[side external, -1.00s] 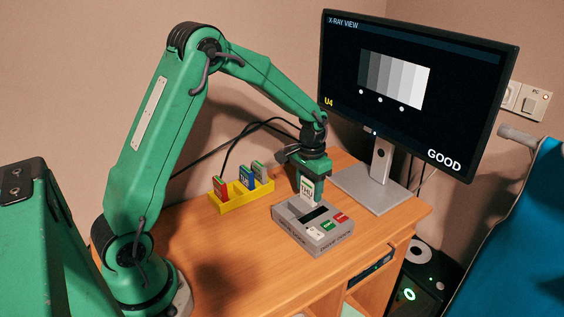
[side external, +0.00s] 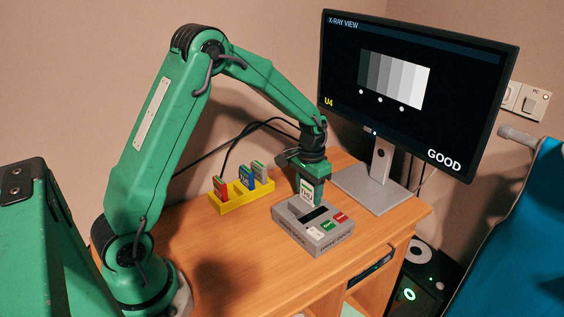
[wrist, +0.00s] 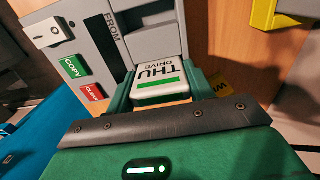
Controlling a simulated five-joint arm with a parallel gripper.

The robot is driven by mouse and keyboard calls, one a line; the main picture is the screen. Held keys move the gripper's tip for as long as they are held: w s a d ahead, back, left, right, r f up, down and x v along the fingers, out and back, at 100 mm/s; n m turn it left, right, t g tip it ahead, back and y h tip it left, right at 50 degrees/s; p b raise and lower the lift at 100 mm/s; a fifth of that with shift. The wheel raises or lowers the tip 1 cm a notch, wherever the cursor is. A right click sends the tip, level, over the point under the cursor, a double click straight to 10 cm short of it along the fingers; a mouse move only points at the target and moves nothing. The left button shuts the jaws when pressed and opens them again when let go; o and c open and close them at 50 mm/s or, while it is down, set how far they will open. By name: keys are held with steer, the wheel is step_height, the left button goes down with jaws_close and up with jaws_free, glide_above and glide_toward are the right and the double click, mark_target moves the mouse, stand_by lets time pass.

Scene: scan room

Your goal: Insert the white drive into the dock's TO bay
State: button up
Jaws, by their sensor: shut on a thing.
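The white drive (side external: 306,193), marked THU with a green stripe, is held upright between my gripper's fingers. It also shows in the wrist view (wrist: 160,75). My gripper (side external: 307,186) points down over the far end of the grey dock (side external: 318,238) and is shut on the drive. The drive's lower end meets the dock at the far bay, beside the empty dark FROM slot (side external: 317,213). The TO label and the drive's lower edge are hidden, so I cannot tell how deep it sits. In the wrist view the dock (wrist: 92,40) shows its FROM label.
A yellow rack (side external: 234,206) behind the dock holds a red, a blue and a grey drive. The dock carries a white switch (side external: 315,232), a green COPY button (side external: 328,225) and a red button (side external: 341,216). A monitor (side external: 420,90) stands close on the right.

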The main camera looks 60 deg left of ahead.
steer(key=o, duration=1.1)
steer(key=shift+f, duration=0.1)
steer(key=shift+o, duration=1)
steer(key=shift+r, duration=0.2)
steer(key=shift+r, duration=3.35)
